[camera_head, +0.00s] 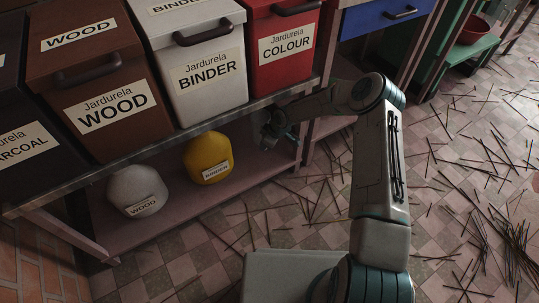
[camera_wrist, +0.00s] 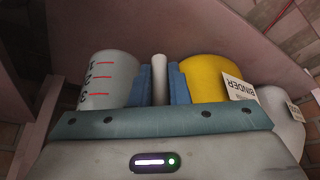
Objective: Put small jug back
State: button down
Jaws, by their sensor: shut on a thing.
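My gripper (camera_wrist: 160,82) has its blue fingers closed on an upright pale handle in the wrist view. Beside it is the small jug (camera_wrist: 108,78), pale grey with red measuring marks, and the handle seems to belong to it. In the head view my gripper (camera_head: 271,130) is under the upper shelf, over the lower shelf (camera_head: 185,212), to the right of the yellow container. The jug cannot be made out there, hidden by my gripper and the shelf edge. I cannot tell whether the jug touches the shelf.
A yellow BINDER container (camera_head: 208,157) and a white WOOD container (camera_head: 137,189) stand on the lower shelf. Bins labelled WOOD (camera_head: 88,75), BINDER (camera_head: 197,60) and COLOUR (camera_head: 283,45) stand above. Thin sticks litter the tiled floor (camera_head: 440,150).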

notch_tip(320, 180, down, 10)
jog(key=b, duration=0.3)
jog(key=shift+r+b, duration=0.2)
jog(key=shift+b, duration=0.15)
jog(key=shift+f, duration=0.2)
jog(key=c, duration=1.4)
grip_release()
jog(key=shift+r, duration=0.1)
jog(key=shift+r, duration=0.1)
